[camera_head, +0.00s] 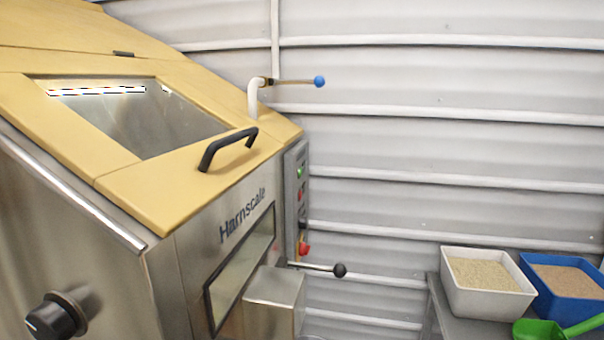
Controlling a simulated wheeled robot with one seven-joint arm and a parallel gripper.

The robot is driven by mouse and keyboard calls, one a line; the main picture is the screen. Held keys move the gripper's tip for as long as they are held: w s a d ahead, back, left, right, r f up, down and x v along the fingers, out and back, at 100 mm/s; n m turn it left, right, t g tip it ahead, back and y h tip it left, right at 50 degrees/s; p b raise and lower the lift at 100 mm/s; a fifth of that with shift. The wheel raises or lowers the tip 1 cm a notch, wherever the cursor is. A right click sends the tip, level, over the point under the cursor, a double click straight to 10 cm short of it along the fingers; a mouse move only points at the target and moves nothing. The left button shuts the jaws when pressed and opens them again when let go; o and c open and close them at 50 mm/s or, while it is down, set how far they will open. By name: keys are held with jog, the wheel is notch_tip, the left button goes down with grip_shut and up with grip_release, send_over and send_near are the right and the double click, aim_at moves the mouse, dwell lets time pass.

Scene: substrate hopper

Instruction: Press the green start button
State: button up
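The green start button (300,171) is on a narrow grey control panel (290,200) on the right side of the hopper machine (225,205). The panel is seen at a steep angle, so the button looks small and narrow. Below it on the panel are a small red button (301,194), a dark control (303,222) and a larger red knob (304,249). My gripper is not in view, and nothing is touching the green button.
A lever with a black ball (339,270) sticks out below the panel. A blue-tipped valve handle (319,81) is above. A black lid handle (228,148) is at left. A white bin (487,283), blue bin (563,288) and green scoop (540,329) are at lower right.

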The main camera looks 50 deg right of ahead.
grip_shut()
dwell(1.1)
